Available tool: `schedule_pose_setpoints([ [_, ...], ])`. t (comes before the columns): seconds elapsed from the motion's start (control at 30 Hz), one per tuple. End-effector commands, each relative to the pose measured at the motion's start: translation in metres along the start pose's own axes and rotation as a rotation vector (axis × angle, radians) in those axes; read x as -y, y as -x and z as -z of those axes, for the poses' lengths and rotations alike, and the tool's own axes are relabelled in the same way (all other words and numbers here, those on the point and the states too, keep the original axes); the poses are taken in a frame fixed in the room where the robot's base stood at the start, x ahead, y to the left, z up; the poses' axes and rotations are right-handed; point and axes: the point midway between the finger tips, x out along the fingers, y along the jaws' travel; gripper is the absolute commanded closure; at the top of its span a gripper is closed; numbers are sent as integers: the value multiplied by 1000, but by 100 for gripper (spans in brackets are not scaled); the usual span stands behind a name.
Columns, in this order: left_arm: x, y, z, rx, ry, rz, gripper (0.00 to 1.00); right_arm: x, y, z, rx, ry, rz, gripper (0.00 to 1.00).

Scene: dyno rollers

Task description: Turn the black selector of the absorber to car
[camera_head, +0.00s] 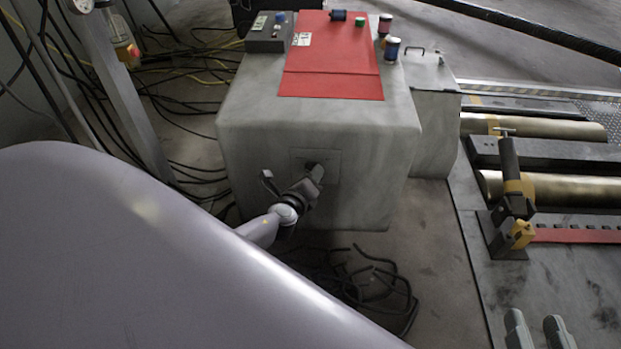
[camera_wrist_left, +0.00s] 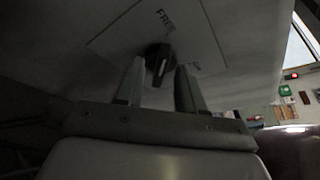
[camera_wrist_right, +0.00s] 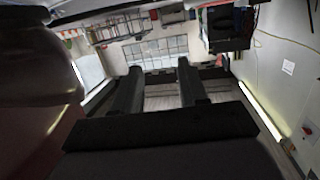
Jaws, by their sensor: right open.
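The absorber is the grey box (camera_head: 245,120) with a red top panel. On its front is a square plate (camera_head: 328,160), also seen in the left wrist view (camera_wrist_left: 205,35). The black selector (camera_wrist_left: 158,58) sits on this plate, with a pale mark on its lower part. The word FREE is printed above it; another label at its right is too dark to read. My left gripper (camera_wrist_left: 160,72) is open, one finger on each side of the selector, with small gaps seemingly showing. My right gripper (camera_head: 537,332) is open and empty at the bottom right; its fingers show in the right wrist view (camera_wrist_right: 160,85).
Several knobs and a small control box (camera_head: 268,33) sit on top of the absorber. Black cables (camera_head: 375,285) lie on the floor in front of it. Brass rollers (camera_head: 545,188) and a black-and-yellow clamp (camera_head: 513,205) are at the right.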

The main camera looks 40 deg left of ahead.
Motion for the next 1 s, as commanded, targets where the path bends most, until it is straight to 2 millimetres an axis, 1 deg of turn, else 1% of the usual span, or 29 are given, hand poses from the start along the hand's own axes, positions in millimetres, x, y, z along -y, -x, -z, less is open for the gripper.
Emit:
schedule_pose_setpoints([
  [0.17, 0, 0, 0, 0, 1, 0, 62, 0, 0, 1, -1, 0, 0, 57],
  [0.2, 0, 0, 0, 0, 1, 0, 75, 0, 0, 1, -1, 0, 0, 57],
  [0.27, 0, 0, 0, 0, 1, 0, 94, 0, 0, 1, -1, 0, 0, 57],
  [0.3, 0, 0, 0, 0, 1, 0, 100, 0, 0, 0, -1, 0, 0, 57],
  [0.67, 2, 1, -1, 0, -25, -11, 100, 2, 1, 3, 9, -16, 9, 57],
  [0.77, 4, 1, -2, -1, -62, -26, 100, 4, 0, 1, 32, -34, 18, 57],
  [0.83, 5, 1, -2, -1, -98, -41, 100, 6, -4, -1, 55, -65, 25, 57],
  [1.0, 8, 2, -3, -2, -217, -91, 100, 12, -12, 3, 95, -142, 54, 57],
])
